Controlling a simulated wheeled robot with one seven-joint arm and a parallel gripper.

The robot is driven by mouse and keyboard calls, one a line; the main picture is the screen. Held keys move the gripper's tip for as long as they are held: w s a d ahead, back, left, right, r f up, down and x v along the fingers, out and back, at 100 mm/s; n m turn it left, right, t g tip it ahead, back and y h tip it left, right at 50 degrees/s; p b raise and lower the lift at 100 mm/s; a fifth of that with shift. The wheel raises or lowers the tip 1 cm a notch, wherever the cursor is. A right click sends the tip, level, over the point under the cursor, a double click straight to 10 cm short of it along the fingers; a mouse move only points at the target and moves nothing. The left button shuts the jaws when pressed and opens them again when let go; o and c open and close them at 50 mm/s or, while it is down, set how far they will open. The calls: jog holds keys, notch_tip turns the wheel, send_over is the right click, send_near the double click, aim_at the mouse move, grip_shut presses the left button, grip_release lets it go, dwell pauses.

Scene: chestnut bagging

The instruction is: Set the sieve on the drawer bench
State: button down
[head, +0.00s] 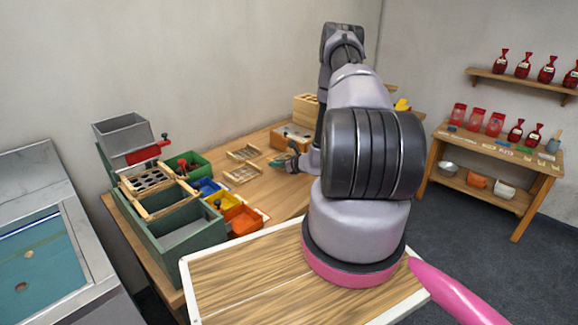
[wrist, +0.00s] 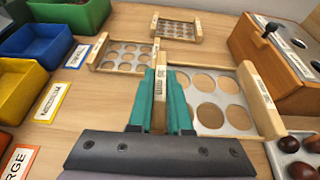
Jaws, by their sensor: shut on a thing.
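My gripper (wrist: 163,82) is shut on the near wooden end bar of a sieve (wrist: 208,88), a pale metal plate with large round holes between wooden bars. The sieve is low over the wooden bench (wrist: 95,125); I cannot tell whether it touches the bench. In the head view my gripper (head: 283,160) is at the bench, and the held sieve is hard to make out behind my arm. Two other sieves, one with medium holes (wrist: 124,58) and one with small holes (wrist: 177,28), lie beyond it. Which furniture is the drawer bench is not clear.
A wooden box with a dark knob (wrist: 285,60) stands close right of the held sieve. A tray of chestnuts (wrist: 278,160) is at lower right. Blue (wrist: 38,45), yellow and green bins line the left. A green stand (head: 187,228) carries a holed plate and hopper.

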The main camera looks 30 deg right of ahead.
aim_at(277, 181)
jog(key=shift+f, duration=3.2)
jog(key=c, duration=0.8)
grip_release()
jog(key=shift+f, duration=0.15)
jog(key=shift+c, duration=0.2)
